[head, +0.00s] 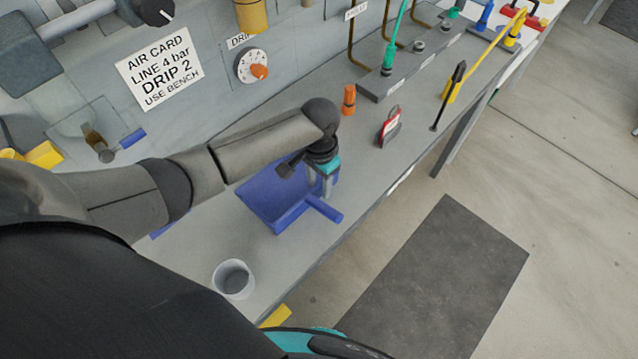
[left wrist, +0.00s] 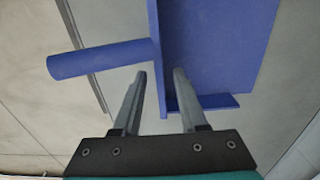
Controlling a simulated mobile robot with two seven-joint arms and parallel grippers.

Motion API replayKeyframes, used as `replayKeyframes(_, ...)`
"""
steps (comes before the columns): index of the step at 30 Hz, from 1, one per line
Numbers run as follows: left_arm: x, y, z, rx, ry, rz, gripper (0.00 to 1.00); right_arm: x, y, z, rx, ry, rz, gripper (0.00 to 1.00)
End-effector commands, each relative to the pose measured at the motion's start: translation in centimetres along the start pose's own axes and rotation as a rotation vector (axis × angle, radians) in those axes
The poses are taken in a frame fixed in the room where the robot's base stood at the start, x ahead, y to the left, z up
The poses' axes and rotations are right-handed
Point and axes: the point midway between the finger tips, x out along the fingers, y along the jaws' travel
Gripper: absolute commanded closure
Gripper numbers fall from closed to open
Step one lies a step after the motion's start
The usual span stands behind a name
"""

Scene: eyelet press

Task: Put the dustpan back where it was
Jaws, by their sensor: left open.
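The blue dustpan (head: 262,203) lies on the grey bench, its short round handle (head: 325,209) pointing toward the bench's front edge. My left gripper (head: 322,192) points down at the dustpan's handle side, and my forearm hides part of the pan. In the left wrist view the left gripper (left wrist: 160,76) is open. The dustpan's upright blue wall (left wrist: 158,55) shows between its two fingers, with the handle (left wrist: 103,58) to the left and the pan floor (left wrist: 215,45) to the right. Whether a finger touches the wall I cannot tell. My right gripper is not in view.
A white cup (head: 233,279) stands on the near part of the bench. Farther along are an orange object (head: 348,100), a red-and-grey tagged item (head: 390,127) and a black-and-yellow tool (head: 450,92). A wall panel with a dial (head: 253,66) borders the back. A dark mat (head: 440,285) lies on the floor.

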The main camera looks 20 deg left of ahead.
Motion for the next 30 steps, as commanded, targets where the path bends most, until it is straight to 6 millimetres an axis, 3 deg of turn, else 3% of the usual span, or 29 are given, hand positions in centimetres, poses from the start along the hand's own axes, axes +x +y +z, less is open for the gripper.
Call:
replayKeyframes(9, -6.7, -0.1, -0.1, -0.001, 0.005, -0.001, 0.58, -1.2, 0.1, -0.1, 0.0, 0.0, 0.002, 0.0)
replayKeyframes(15, -9.9, 0.0, -0.1, -0.001, 0.003, 0.0, 0.58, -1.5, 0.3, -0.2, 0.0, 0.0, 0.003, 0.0)
replayKeyframes(21, -11.1, 0.0, 0.0, -0.001, 0.001, 0.001, 0.58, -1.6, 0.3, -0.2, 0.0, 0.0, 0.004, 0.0)
replayKeyframes(30, -11.1, 0.0, 0.0, -0.001, 0.001, 0.002, 0.58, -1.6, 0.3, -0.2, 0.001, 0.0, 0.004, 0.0)
